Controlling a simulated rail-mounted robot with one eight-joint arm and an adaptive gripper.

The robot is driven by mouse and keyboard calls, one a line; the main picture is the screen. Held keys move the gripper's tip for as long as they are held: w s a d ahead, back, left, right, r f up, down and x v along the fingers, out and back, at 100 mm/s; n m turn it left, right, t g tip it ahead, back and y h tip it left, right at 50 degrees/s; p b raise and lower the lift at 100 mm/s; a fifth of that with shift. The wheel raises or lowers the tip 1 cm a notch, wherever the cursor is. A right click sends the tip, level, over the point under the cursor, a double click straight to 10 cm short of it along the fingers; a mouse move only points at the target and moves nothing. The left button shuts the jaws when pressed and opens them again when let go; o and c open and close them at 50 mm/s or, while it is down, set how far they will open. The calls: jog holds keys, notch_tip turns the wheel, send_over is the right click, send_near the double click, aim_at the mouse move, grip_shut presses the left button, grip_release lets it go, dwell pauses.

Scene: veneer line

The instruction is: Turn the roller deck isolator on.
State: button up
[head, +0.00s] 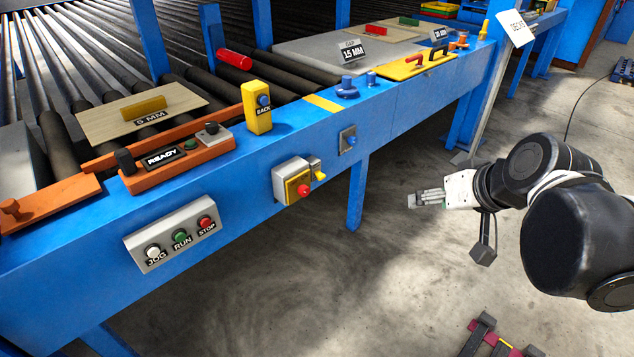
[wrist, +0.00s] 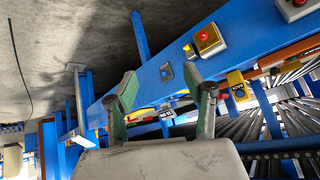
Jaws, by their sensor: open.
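A grey box with a yellow plate and a red knob (head: 298,183), which looks like the isolator, is mounted on the front of the blue deck rail. A small yellow lever (head: 319,175) sticks out at its right side. In the wrist view the box and red knob (wrist: 208,39) are at the upper right, beyond the fingers, with the yellow lever (wrist: 187,48) beside them. I cannot tell which position the switch is in. My gripper (head: 415,200) is right of the box, apart from it over the floor. In the wrist view my gripper (wrist: 166,92) is open and empty.
A JOG, RUN and STOP button box (head: 176,233) is on the rail to the left. A small grey box with a blue knob (head: 348,139) is right of the isolator. The yellow BACK post (head: 257,106) stands above. Floor before the rail is mostly clear.

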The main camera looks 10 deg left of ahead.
jog(key=w+a+f+n+y+b, duration=0.45)
jog(key=w+a+f, duration=0.45)
jog(key=w+a, duration=0.25)
jog(key=n+y+b, duration=0.2)
jog(key=y+b, duration=0.1)
jog(key=b, duration=0.1)
send_near(306, 192)
jog(key=shift+g, duration=0.3)
jog(key=b+x, duration=0.2)
jog(key=x, duration=0.3)
jog(key=b+x, duration=0.2)
jog(key=x, duration=0.2)
jog(key=shift+w+a+f, duration=0.15)
jog(key=shift+w, duration=0.25)
jog(key=c, duration=1.1)
jog(key=shift+y, duration=0.25)
